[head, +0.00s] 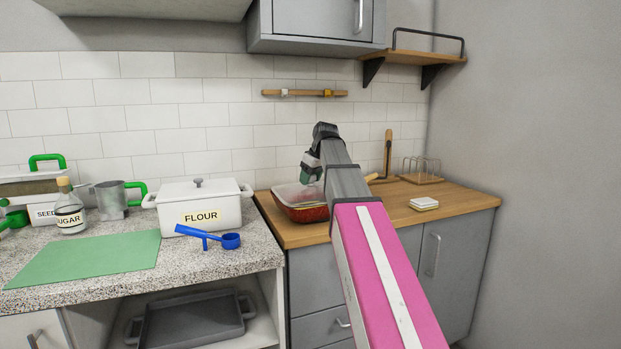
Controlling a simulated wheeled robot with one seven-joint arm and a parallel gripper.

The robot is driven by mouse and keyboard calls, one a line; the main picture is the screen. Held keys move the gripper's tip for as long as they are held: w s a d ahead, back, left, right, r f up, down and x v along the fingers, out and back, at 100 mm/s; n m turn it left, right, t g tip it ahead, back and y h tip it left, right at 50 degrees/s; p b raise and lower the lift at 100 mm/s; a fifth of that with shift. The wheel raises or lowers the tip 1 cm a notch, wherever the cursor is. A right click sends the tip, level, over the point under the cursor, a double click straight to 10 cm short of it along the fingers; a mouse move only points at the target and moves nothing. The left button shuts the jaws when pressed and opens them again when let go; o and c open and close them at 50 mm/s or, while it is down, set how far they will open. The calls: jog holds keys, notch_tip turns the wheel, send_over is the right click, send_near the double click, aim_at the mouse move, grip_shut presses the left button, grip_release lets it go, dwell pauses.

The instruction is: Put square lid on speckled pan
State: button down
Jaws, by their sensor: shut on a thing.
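The red speckled pan (303,213) sits on the wooden counter at its left end, next to the stone worktop. A pale, glassy square lid (288,196) shows at the top of the pan. I cannot tell whether it rests on the rim or is held just above it. My gripper (311,178) points down over the pan, shut on what seems to be the lid's handle; the grip itself is small and partly hidden. My arm covers the pan's right side.
A white flour pot (200,213) and a blue scoop (222,240) stand left on the stone worktop (205,266), near a green mat (85,263). White squares (424,203) and a wire rack (421,170) are on the wooden counter. A wall shelf (415,57) hangs above.

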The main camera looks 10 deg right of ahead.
jog(key=shift+s+f, duration=0.3)
jog(key=shift+f, duration=0.2)
dwell(0.7)
jog(key=c, duration=0.5)
grip_release()
jog(key=shift+o, duration=1)
jog(key=shift+d+r, duration=0.15)
jog(key=shift+r, duration=0.05)
jog(key=v, duration=1.1)
jog(key=shift+w, duration=0.3)
jog(key=shift+r, duration=0.1)
